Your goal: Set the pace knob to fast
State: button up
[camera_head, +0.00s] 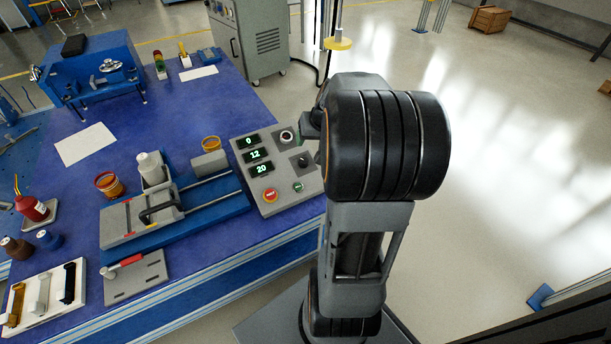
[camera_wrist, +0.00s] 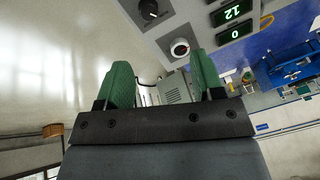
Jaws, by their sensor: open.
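A grey control panel (camera_head: 245,150) sits at the right edge of the blue table. It has a white-rimmed dial (camera_head: 287,136) beside the top display and a black knob (camera_head: 303,160) below it. I cannot read their labels, so I cannot tell which is the pace knob or its setting. In the wrist view, my gripper (camera_wrist: 163,70) has two green fingers spread apart with nothing between them. The white-rimmed dial (camera_wrist: 180,47) appears just beyond the fingertips, between them in the picture. The black knob (camera_wrist: 150,10) is farther up. My arm mostly hides the gripper in the head view.
The panel also has three lit displays reading 0, 12 and 20, a red button (camera_head: 270,195) and a green button (camera_head: 298,187). A blue slide fixture (camera_head: 215,200) stands left of the panel. Open floor lies to the right.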

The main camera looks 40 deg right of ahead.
aim_at(305, 161)
jog(key=b+x, duration=0.2)
jog(key=x, duration=0.3)
jog(key=d+b+x, duration=0.1)
jog(key=b+x, duration=0.1)
jog(key=x, duration=0.3)
jog(key=d+b+x, duration=0.1)
jog(key=b+x, duration=0.1)
jog(key=x, duration=0.4)
jog(key=shift+s+d+f, duration=0.15)
jog(key=shift+s+f, duration=0.05)
jog(key=shift+s, duration=0.2)
jog(key=c, duration=0.9)
